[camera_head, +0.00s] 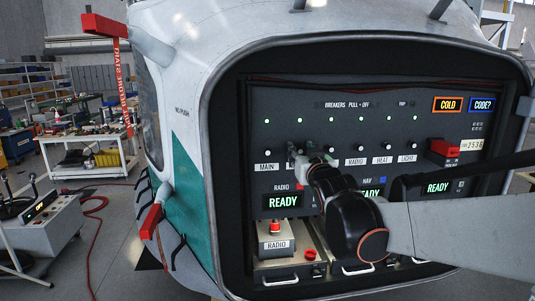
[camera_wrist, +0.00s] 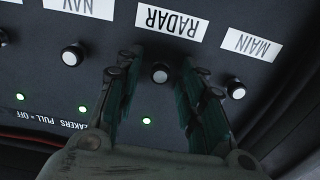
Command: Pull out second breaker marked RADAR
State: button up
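The breaker marked RADAR (camera_wrist: 160,73) is a round button with a pale cap on the dark panel. It shows between my two fingers in the wrist view, where the panel is upside down. My gripper (camera_wrist: 155,85) is open, with a finger on either side of the button and visible gaps to it. In the head view my gripper (camera_head: 299,158) is at the panel just right of MAIN (camera_head: 267,154), and it hides the RADAR button and label. The green light (camera_wrist: 147,121) by RADAR is lit.
The NAV breaker (camera_wrist: 73,55) and the MAIN breaker (camera_wrist: 236,89) flank RADAR closely. A red guarded switch (camera_head: 443,149) is at the panel's right. READY displays (camera_head: 283,201) and an open bay with a RADIO box (camera_head: 276,243) lie below. The panel is recessed inside a raised frame.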

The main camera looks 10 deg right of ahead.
grip_shut()
jog(key=shift+s+p, duration=0.35)
jog(key=shift+s, duration=0.5)
jog(key=shift+f, duration=0.1)
grip_release()
jog(key=s, duration=1.2)
